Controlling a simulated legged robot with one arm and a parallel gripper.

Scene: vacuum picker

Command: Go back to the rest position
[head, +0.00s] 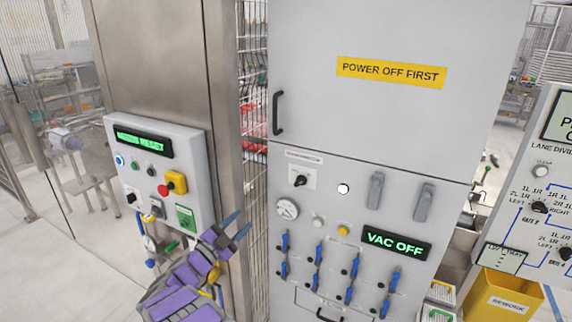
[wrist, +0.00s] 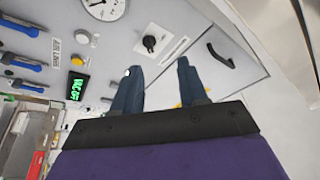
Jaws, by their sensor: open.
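My gripper (head: 236,226) is in the lower middle of the head view, at the end of my purple and grey arm. Its two blue fingers are apart with nothing between them. It is in front of the gap between the left control box and the grey cabinet (head: 390,125). In the wrist view my gripper (wrist: 157,78) shows two separate dark fingers, with the cabinet face behind them. The cabinet carries a yellow "POWER OFF FIRST" label (head: 391,73), a black rotary switch (head: 299,181) and a green-lit "VAC OFF" display (head: 396,243).
A control box (head: 160,180) with a red knob on yellow (head: 172,184) stands close left of my gripper. Several blue-handled valves (head: 318,262) line the cabinet's lower part. A yellow "REWORK" bin (head: 503,297) and a lane panel are at the right. Floor shows at lower left.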

